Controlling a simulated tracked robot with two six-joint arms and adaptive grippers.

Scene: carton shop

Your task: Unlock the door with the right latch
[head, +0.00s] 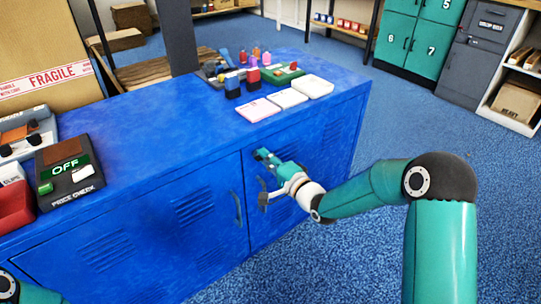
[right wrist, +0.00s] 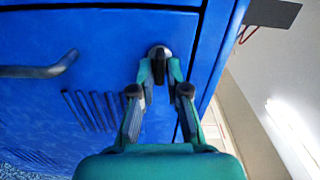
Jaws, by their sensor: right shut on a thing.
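The blue cabinet (head: 120,155) has two vented front doors, both closed. The right door (head: 325,150) is behind my right gripper (head: 265,160). In the right wrist view, my right gripper (right wrist: 160,72) is shut on the latch (right wrist: 160,50), a small dark rounded piece on the blue door face; its tips hide part of it. In the head view the latch is hidden by the gripper. A curved grey handle (head: 237,208) stands out from the left door (head: 130,245); a similar handle (right wrist: 40,68) shows in the right wrist view. My left gripper is out of view.
The cabinet top carries a price-check box (head: 70,175), a red bin (head: 14,205), pale cards (head: 257,110) and several small coloured items. A FRAGILE carton (head: 40,50) stands at the left. Blue carpet (head: 350,250) is clear in front. Teal lockers (head: 410,40) stand far back.

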